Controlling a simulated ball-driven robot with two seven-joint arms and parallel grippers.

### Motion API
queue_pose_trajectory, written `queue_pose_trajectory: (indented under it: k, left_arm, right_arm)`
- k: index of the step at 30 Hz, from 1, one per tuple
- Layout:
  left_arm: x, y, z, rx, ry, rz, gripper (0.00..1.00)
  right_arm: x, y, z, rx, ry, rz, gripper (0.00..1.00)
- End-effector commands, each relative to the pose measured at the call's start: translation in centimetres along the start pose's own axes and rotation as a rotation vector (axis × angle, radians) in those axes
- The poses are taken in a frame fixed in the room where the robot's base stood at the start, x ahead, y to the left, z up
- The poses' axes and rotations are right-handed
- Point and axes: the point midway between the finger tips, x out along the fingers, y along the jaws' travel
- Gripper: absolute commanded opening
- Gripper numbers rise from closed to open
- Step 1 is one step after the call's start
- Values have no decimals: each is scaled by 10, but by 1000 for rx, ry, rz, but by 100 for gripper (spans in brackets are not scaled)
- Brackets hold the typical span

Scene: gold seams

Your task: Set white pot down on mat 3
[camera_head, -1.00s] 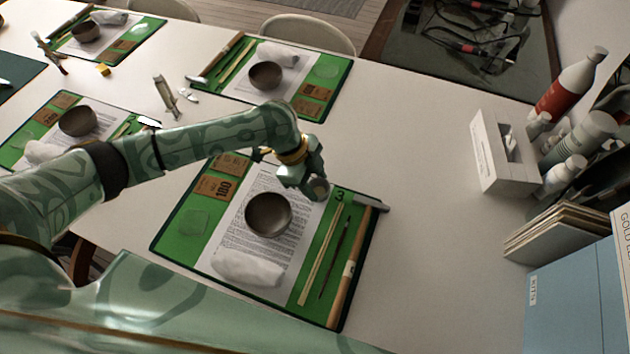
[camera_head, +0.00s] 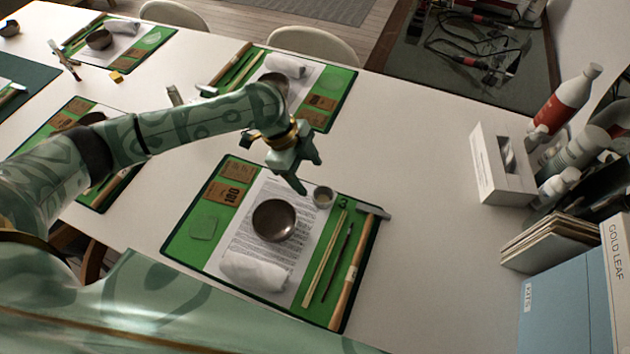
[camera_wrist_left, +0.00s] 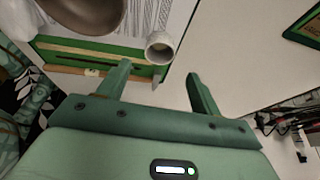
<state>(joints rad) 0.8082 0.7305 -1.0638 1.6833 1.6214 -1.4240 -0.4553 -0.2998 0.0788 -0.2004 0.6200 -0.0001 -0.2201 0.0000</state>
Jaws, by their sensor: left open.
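The small white pot (camera_head: 323,197) stands upright at the upper right of mat 3 (camera_head: 196,254), on the green area by the edge of the printed sheet, near the number 3. In the left wrist view the white pot (camera_wrist_left: 160,46) shows beyond my finger tips, touching neither finger. My left gripper (camera_head: 309,178) is open and empty, just above and behind the pot in the head view; its two fingers show apart in the left wrist view (camera_wrist_left: 158,75). My right gripper is not in view.
Mat 3 also holds a dark bowl (camera_head: 274,220), a folded white cloth (camera_head: 253,271), sticks and a hammer (camera_head: 352,275). Other set mats lie behind and to the left. A white box (camera_head: 503,165) and bottles stand at right, with bare table between.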

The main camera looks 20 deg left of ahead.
Motion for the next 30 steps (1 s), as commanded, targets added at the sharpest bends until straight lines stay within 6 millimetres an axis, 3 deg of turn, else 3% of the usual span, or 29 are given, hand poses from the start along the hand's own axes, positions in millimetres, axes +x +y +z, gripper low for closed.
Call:
queue_pose_trajectory:
  k: [1,6,26,30]
  left_arm:
    - [-16,-1,-2,2,-1,-4,65]
    - [-40,0,-1,2,0,-1,65]
    - [-47,0,-1,1,1,0,65]
    - [-72,-2,-11,6,0,-12,65]
  right_arm:
    - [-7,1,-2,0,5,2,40]
    - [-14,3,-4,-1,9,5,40]
    - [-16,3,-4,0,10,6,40]
    - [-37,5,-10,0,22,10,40]
